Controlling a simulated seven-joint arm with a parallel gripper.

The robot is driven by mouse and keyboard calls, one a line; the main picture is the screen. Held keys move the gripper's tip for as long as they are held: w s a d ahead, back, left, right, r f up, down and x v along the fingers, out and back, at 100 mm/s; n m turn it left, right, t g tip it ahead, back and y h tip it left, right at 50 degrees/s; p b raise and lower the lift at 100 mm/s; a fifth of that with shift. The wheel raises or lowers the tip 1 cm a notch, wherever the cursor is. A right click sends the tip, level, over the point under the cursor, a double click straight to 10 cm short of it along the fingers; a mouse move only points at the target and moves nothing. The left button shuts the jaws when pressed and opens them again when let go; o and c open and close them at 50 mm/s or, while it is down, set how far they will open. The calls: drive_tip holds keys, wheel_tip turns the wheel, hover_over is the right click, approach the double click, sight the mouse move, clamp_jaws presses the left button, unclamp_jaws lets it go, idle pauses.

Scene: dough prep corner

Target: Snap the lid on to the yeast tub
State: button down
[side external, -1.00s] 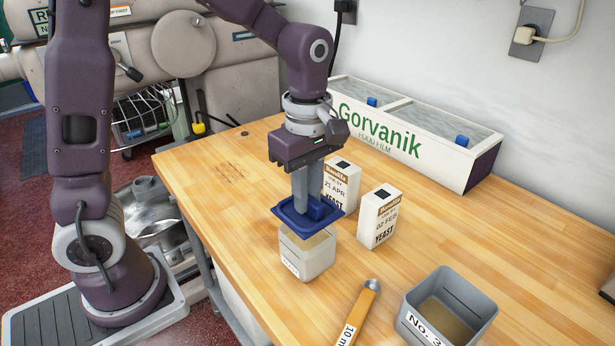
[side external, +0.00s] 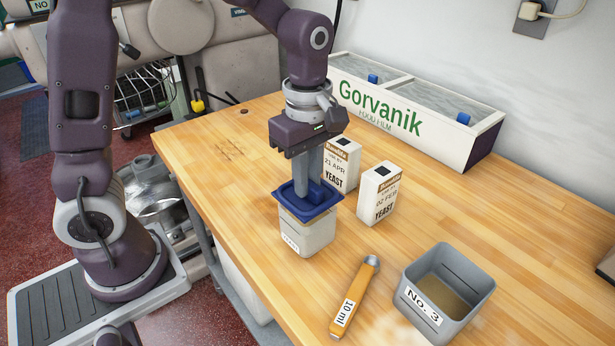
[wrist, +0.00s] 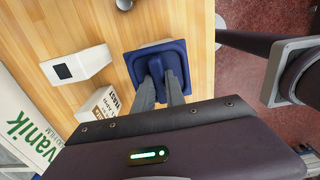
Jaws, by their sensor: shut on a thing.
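The yeast tub (side external: 308,236) is a pale, square tub with a white label, standing upright near the table's front edge in the side view. The blue square lid (side external: 318,208) lies over its mouth, at the rim, and hides the inside. I cannot tell whether its edge is snapped down all round. My gripper (side external: 308,188) points down and is shut on the lid's raised middle grip.
Two yeast cartons (side external: 377,196) (side external: 343,168) stand close behind the tub. An orange 10 ml scoop (side external: 353,300) lies to its right. Further right is an open grey tub marked No. 3 (side external: 473,284). A Gorvanik film box (side external: 400,118) stands at the wall. The table's left part is clear.

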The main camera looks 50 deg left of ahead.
drive_tip(key=shift+f, duration=1.1)
idle(0.3)
drive_tip(key=c, duration=1.3)
unclamp_jaws()
wheel_tip(320, 180, up, 7)
drive_tip(key=shift+f, duration=0.15)
drive_tip(key=shift+s+r, duration=0.1)
drive_tip(key=shift+r, duration=0.2)
drive_tip(key=s+a+r+m+t, duration=0.1)
drive_tip(key=s+r+m+t, duration=0.1)
drive_tip(key=s+m, duration=0.6)
drive_tip(key=s+a+r+m+t, duration=0.1)
drive_tip(key=s+r+m+t, duration=0.2)
drive_tip(key=s+m, duration=0.5)
drive_tip(key=shift+a+m+t, duration=0.15)
drive_tip(key=shift+m+t, duration=0.15)
drive_tip(key=shift+m, duration=0.9)
